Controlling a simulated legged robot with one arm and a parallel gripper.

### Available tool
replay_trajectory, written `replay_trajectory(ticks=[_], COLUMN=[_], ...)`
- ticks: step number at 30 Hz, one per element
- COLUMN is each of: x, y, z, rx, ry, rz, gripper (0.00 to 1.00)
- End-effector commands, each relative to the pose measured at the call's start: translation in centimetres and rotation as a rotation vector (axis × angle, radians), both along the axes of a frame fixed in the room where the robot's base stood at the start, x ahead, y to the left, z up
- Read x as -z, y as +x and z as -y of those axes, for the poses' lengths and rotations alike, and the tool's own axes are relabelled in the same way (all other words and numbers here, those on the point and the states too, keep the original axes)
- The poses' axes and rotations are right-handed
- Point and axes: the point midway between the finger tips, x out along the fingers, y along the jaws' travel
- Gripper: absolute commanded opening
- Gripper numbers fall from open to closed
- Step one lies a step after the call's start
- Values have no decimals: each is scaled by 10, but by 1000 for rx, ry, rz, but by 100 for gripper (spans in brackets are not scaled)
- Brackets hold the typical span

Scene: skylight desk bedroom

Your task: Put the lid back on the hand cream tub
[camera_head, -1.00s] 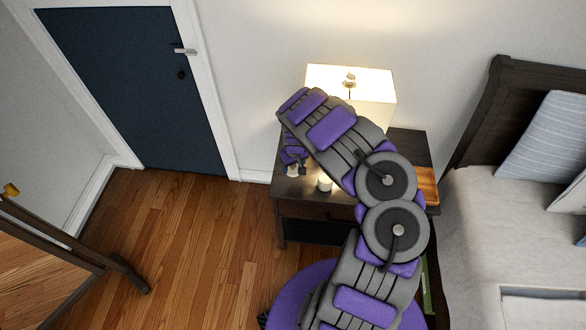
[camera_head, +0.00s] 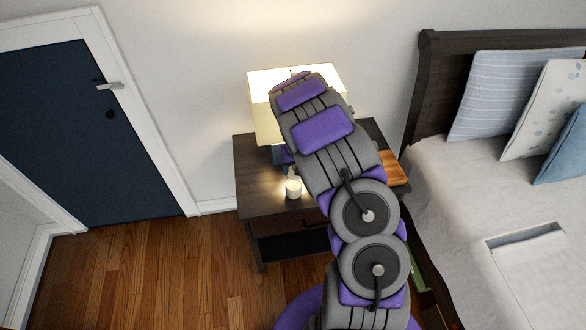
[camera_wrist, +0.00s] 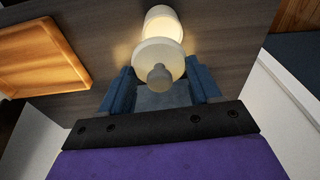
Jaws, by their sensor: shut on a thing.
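The hand cream tub (camera_head: 293,188) is a small pale cylinder standing on the nightstand, near its front edge. In the wrist view the tub (camera_wrist: 163,22) is at the top, just beyond the lid. The lid (camera_wrist: 148,53) is a pale round disc with a grey knob facing the wrist camera. My gripper (camera_wrist: 161,72) is shut on the lid, with a blue finger on either side. The lid overlaps the tub's near end in this view; I cannot tell whether they touch. In the head view my arm hides most of my gripper (camera_head: 282,157), and the lid cannot be made out.
A lit lamp (camera_head: 260,105) stands behind my arm on the dark nightstand (camera_head: 255,205). A wooden tray (camera_head: 394,168) lies at its right; the tray (camera_wrist: 40,55) is also in the wrist view. The bed (camera_head: 450,215) is close on the right. Floor is clear at left.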

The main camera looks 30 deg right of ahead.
Motion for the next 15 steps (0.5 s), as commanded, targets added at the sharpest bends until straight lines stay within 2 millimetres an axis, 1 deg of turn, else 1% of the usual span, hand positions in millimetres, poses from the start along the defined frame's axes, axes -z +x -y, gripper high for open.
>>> replay_trajectory(ticks=[9,15], x=[20,39], y=[0,0], z=[-8,-5], rx=[-1,-1], ry=[-10,-7], rz=[0,-1], gripper=[34,34])
